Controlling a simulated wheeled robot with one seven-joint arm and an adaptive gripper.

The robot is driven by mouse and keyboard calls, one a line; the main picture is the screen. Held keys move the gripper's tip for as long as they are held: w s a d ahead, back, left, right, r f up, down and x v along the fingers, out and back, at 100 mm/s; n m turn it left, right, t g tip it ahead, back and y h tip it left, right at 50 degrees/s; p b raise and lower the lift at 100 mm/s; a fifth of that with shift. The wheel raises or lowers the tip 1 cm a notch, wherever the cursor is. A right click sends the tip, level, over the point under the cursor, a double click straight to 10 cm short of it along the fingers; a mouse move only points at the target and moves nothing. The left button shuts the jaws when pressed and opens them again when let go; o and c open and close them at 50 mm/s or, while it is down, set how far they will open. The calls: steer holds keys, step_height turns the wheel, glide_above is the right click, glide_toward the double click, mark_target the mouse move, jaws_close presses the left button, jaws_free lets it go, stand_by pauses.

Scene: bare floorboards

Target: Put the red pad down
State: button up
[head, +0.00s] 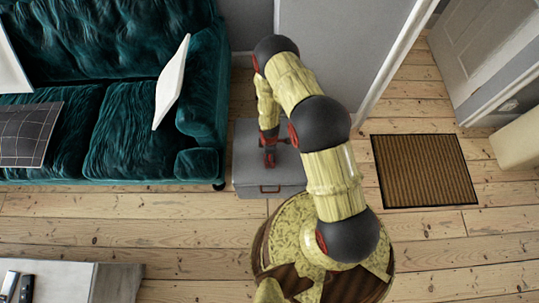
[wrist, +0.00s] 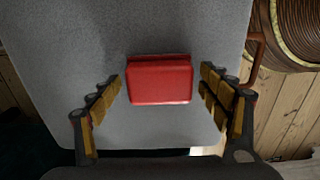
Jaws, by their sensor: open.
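The red pad (wrist: 159,82) is a small red block in the wrist view. It appears to lie flat on the grey top of a chest (wrist: 75,35). My gripper (wrist: 161,76) is open, with one finger to each side of the pad and a visible gap on both sides. In the head view my arm reaches down over the grey chest (head: 250,178), which stands beside the sofa. The pad cannot be told clearly from the red parts of my gripper there.
A teal sofa (head: 130,125) with a white cushion (head: 171,82) stands left of the chest. A wall (head: 330,45) is behind it. A brown doormat (head: 423,170) lies to the right. A low table (head: 65,282) is at the lower left. Floorboards between are clear.

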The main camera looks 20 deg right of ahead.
steer(key=shift+r, duration=0.1)
steer(key=w+d+r+m+t+p, duration=0.1)
steer(key=w+r+m+p, duration=0.2)
steer(key=r, duration=1.8)
steer(key=w+d+r+m+t+p, duration=0.15)
steer(key=w+r+p, duration=0.25)
steer(key=r, duration=1.8)
steer(key=s+r+m+t, duration=0.1)
steer(key=s+r+m, duration=0.35)
steer(key=r, duration=0.75)
steer(key=s+r+m+t, duration=0.1)
steer(key=s+r+m, duration=0.1)
steer(key=s+r, duration=0.75)
steer(key=s+a+r+m+t, duration=0.1)
steer(key=s+r+m, duration=0.2)
steer(key=s+r, duration=0.7)
steer(key=shift+s+a+r, duration=0.3)
steer(key=shift+s+r, duration=0.05)
steer(key=shift+s, duration=0.75)
